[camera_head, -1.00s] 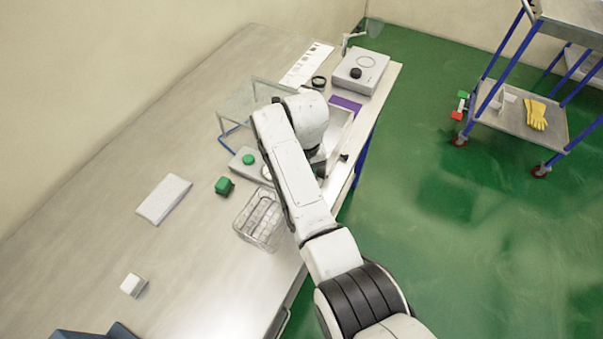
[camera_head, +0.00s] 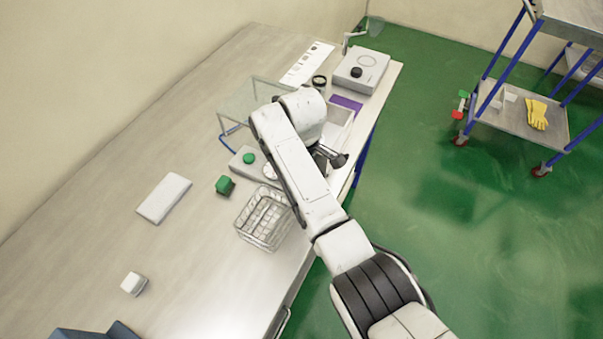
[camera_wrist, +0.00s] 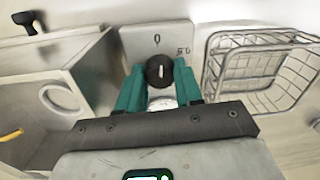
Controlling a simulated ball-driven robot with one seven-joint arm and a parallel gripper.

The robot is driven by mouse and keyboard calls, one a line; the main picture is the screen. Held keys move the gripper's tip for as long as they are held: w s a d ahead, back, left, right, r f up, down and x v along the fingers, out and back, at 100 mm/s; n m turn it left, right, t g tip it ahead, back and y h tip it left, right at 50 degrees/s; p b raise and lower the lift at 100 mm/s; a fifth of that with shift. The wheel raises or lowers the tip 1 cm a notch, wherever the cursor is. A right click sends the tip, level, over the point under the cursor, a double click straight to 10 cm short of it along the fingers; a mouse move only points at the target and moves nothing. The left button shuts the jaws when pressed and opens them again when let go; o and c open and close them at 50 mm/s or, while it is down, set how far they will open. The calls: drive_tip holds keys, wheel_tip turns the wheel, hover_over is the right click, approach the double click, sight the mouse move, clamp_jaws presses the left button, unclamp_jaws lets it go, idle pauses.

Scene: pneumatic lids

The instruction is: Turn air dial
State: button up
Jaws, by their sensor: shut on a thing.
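The black round dial (camera_wrist: 158,72) shows in the wrist view with a white pointer line, near upright in the picture. It sits on a light grey panel (camera_wrist: 130,42) with dark marks above and to the right. My gripper (camera_wrist: 160,68) has its two teal fingers on either side of the dial and is shut on it. A pale round part (camera_wrist: 163,104) is partly visible below the dial, between the fingers. In the head view my arm hides the fingers and the dial; a grey unit with a green button (camera_head: 248,158) shows beside the arm.
A wire basket (camera_head: 262,218) stands close by, also in the wrist view (camera_wrist: 262,65). An open grey box (camera_wrist: 88,75) is left of the panel. A clear stand (camera_head: 247,100), green block (camera_head: 225,186) and white pad (camera_head: 164,198) are on the table (camera_head: 95,240).

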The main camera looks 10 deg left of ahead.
drive_tip(key=shift+r+n, duration=0.1)
drive_tip(key=shift+n, duration=0.5)
drive_tip(key=o, duration=1)
drive_tip(key=r, duration=0.5)
drive_tip(key=r+b, duration=0.1)
drive_tip(key=r, duration=0.4)
drive_tip(key=shift+w+r, duration=0.2)
drive_tip(key=shift+r, duration=0.15)
